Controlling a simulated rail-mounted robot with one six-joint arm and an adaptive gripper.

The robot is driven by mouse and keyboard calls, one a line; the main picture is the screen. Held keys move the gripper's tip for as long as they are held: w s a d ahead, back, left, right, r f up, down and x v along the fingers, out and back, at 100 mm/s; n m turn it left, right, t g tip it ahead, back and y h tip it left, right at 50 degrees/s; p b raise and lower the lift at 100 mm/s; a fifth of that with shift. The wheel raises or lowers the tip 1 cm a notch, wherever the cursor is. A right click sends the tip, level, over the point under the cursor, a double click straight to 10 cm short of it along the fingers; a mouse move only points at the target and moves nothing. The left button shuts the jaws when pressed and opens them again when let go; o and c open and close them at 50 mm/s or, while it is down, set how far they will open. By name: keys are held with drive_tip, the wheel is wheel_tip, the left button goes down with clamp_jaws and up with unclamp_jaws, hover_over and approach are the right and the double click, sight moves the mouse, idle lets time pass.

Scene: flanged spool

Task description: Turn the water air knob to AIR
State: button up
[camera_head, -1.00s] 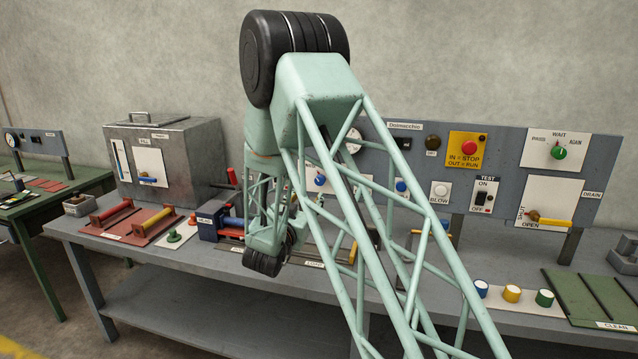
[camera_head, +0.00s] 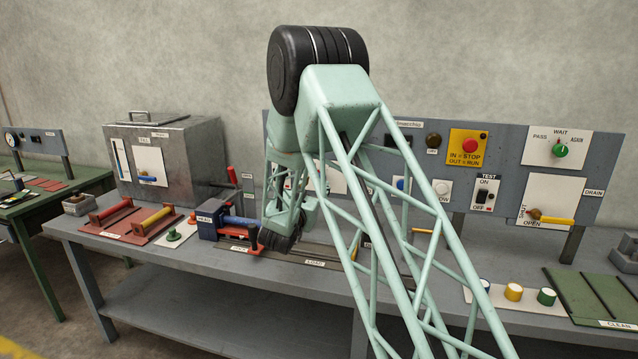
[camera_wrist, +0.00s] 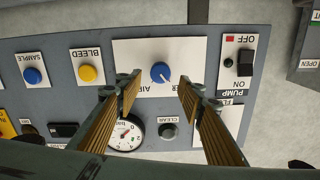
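The water air knob (camera_wrist: 160,72) is round and blue, on a white plate (camera_wrist: 135,49) of the grey panel. The wrist view shows it upside down. Its label is partly hidden by my fingers, with "AIR" at lower left and "ER" at lower right. A light mark on the knob seems to point to the lower right, toward "ER". My gripper (camera_wrist: 158,93) is open and empty, with one finger on each side below the knob in the picture. The fingers look apart from the knob. In the head view my arm hides the gripper tips and the knob.
A pump switch (camera_wrist: 245,62) is to the right. A yellow BLEED knob (camera_wrist: 88,73) and a blue SAMPLE knob (camera_wrist: 33,76) are to the left.

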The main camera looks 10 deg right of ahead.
drive_tip(key=shift+b+x, duration=0.45)
drive_tip(key=shift+x, duration=2.35)
drive_tip(key=c, duration=0.9)
drive_tip(key=shift+m, duration=0.5)
drive_tip(key=m, duration=1.2)
drive_tip(key=shift+d+f+m, duration=0.15)
drive_tip(key=shift+f+m, duration=0.05)
drive_tip(key=shift+m, duration=0.2)
drive_tip(key=shift+s, duration=0.1)
